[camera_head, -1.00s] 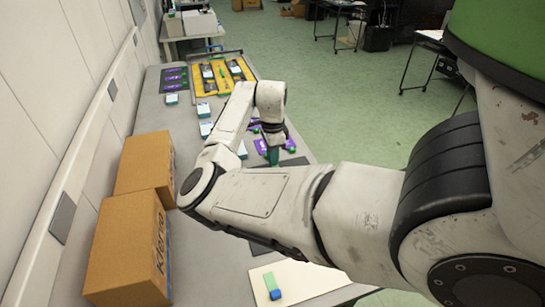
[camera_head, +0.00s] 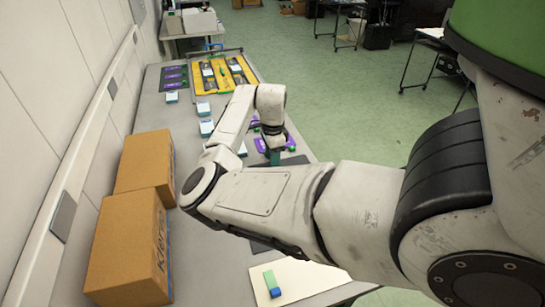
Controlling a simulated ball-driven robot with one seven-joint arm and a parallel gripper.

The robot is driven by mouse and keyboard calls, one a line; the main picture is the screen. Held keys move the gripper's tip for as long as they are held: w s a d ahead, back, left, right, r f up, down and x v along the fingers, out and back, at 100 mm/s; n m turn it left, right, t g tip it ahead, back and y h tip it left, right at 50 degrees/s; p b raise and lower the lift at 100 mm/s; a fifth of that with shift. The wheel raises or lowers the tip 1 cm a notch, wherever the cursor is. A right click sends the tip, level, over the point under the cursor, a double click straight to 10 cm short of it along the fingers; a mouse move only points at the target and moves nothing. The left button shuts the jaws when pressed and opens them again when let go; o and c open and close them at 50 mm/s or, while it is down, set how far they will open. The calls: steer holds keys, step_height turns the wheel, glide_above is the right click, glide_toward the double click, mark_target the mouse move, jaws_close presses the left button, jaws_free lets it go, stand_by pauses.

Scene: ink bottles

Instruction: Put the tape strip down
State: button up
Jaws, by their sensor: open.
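My gripper (camera_head: 274,150) points down at the right part of the grey table, over a dark mat (camera_head: 297,160). Its jaws are open, though the fingers are small and partly hidden by my own arm. A teal-green piece (camera_head: 275,158) shows right at the fingertips; whether it touches them, or is the tape strip, I cannot tell. Purple pieces with green parts (camera_head: 291,143) lie just beyond the gripper.
Two cardboard boxes (camera_head: 128,250) stand along the left wall. A yellow tray (camera_head: 248,73) with several items is at the far end, beside a dark mat with purple strips (camera_head: 174,78). Several white-and-teal boxes (camera_head: 203,109) stand mid-table.

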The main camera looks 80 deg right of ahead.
step_height(320, 180, up, 12)
steer(key=shift+r+b, duration=0.15)
steer(key=shift+b, duration=0.3)
stand_by(0.6)
